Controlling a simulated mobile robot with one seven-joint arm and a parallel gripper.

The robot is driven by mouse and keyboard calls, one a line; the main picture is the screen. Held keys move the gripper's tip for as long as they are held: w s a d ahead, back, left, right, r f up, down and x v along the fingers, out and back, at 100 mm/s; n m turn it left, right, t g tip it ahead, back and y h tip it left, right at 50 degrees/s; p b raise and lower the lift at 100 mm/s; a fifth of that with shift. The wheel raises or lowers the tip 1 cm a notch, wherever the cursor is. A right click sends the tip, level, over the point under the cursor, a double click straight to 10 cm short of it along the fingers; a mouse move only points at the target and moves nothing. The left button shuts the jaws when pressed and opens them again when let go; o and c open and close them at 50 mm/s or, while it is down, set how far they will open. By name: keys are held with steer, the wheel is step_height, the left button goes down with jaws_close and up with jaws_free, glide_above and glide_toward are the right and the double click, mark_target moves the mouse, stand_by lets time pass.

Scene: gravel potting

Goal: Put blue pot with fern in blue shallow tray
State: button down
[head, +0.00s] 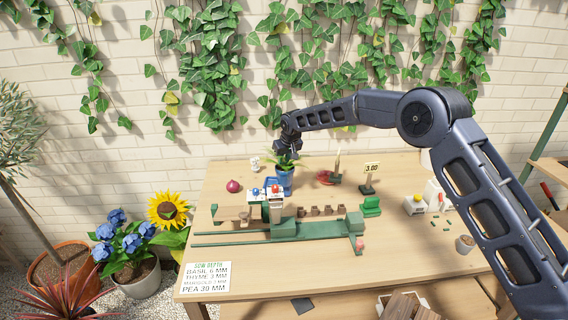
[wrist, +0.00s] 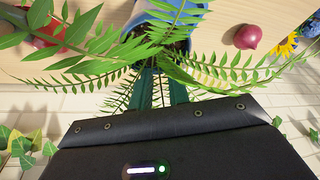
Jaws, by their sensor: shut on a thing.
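The blue pot (head: 285,181) with the fern stands upright near the back of the table, below my gripper (head: 287,157). In the wrist view the fern fronds spread over the blue pot (wrist: 148,18) and across my gripper's green fingers (wrist: 160,88). The fingers are shut on the pot at its near rim; fronds hide the exact contact. A low blue edge beside the pot at its left looks like the blue shallow tray (head: 270,182). I cannot tell whether the pot is over it, in it or beside it.
A green rail fixture (head: 310,230) with small brown pots (head: 315,211) lies in front of the pot. White boxes (head: 435,195) stand further right.

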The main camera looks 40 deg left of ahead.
mark_target(284, 164)
steer(key=shift+f, duration=1.5)
steer(key=c, duration=1.3)
jaws_free()
steer(key=shift+c, duration=0.2)
steer(key=shift+r, duration=0.6)
steer(key=v, duration=1.1)
steer(key=shift+s+d+r, duration=0.15)
steer(key=shift+d+r, duration=0.15)
